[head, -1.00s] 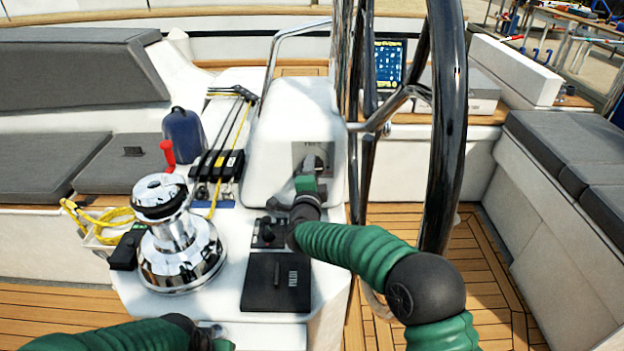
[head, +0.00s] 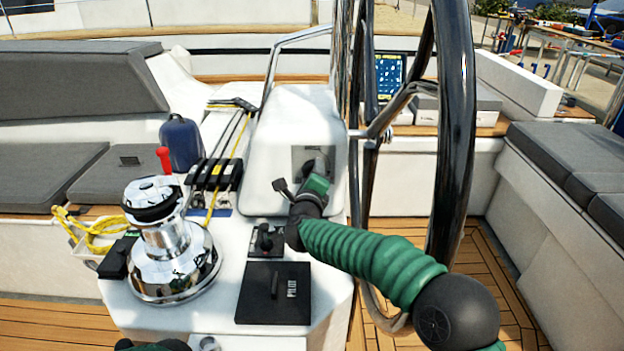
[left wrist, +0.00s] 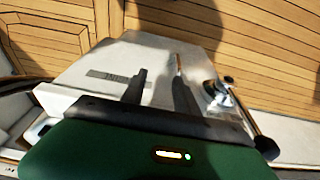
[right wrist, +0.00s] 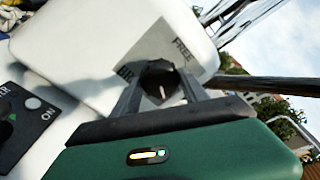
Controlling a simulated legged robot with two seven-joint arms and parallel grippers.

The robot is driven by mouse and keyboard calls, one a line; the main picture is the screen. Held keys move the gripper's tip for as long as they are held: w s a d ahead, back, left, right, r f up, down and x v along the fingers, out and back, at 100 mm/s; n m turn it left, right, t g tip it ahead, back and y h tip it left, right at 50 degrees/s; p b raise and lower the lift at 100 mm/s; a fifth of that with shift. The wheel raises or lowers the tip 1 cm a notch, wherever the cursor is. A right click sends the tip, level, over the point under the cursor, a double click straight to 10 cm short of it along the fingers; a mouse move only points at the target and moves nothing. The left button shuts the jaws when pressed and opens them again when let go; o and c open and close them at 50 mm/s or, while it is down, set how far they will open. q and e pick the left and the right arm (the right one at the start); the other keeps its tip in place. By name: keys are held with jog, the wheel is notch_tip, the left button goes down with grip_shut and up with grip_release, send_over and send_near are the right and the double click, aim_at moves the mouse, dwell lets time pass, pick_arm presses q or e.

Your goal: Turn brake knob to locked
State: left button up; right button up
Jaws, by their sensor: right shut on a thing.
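The brake knob (right wrist: 168,88) is dark with a pale pointer line. It sits on a grey plate (right wrist: 158,47) lettered FREE and another word partly hidden by my finger. In the head view the plate (head: 301,158) is on the white pedestal's near face, where my gripper covers most of the knob. My right gripper (right wrist: 160,82) is shut on the knob, one finger on each side; it is tilted in the head view (head: 318,168). My left gripper (left wrist: 158,80) is open and empty in its wrist view, with a white surface beyond its fingers.
A chrome winch (head: 172,255), a black PILOT panel (head: 274,293) and a small switch panel (head: 265,240) occupy the console. Rope clutches (head: 214,173) stand behind the winch.

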jog(key=shift+f, duration=0.25)
jog(key=o, duration=1.4)
jog(key=shift+c, duration=0.2)
jog(key=shift+r, duration=0.1)
jog(key=s+a+r+p, duration=0.1)
jog(key=s+r, duration=0.1)
jog(key=s, duration=1.4)
jog(key=shift+s+a, duration=0.15)
jog(key=shift+s, duration=0.15)
